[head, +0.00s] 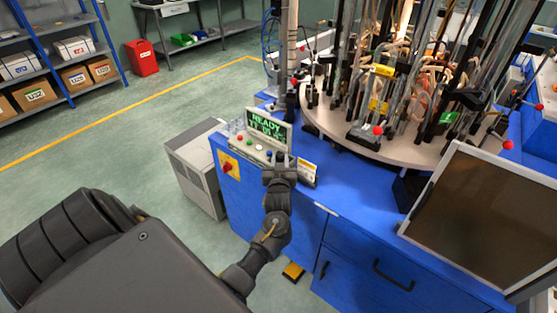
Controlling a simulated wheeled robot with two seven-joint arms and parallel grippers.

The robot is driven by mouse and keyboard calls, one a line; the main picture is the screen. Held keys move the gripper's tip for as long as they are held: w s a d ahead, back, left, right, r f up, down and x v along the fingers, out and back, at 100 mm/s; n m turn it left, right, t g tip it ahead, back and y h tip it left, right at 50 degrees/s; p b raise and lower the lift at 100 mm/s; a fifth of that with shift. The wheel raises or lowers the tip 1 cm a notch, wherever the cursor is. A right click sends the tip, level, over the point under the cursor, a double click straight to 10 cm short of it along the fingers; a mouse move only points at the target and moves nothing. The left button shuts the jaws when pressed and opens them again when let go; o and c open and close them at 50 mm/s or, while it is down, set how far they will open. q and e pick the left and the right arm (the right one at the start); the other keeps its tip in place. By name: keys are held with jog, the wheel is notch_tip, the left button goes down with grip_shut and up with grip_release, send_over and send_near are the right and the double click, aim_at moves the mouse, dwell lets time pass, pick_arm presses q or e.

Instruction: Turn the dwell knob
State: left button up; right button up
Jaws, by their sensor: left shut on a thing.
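The control panel (247,150) is a pale sloped console on the blue cabinet, with a green-lit display (266,127) reading "READY" above a second line of digits. A row of small buttons runs along the panel. My left gripper (278,160) is at the right end of this row, pointing at the panel. It is shut on a small dark knob there, which I take as the dwell knob; the fingers hide most of it, and its angle cannot be read. My right gripper is not in view.
A red emergency knob on a yellow plate (228,167) is on the cabinet's left face. A round table (400,148) crowded with glass tubes and burners stands behind. A dark monitor (475,210) is at the right. The green floor at the left is mostly clear.

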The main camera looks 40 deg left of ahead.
pick_arm(q)
jog(key=shift+w+d+n+g+y, duration=0.15)
jog(key=shift+n+g+y, duration=0.85)
jog(key=shift+y, duration=0.1)
jog(key=shift+r, duration=0.1)
jog(key=o, duration=0.7)
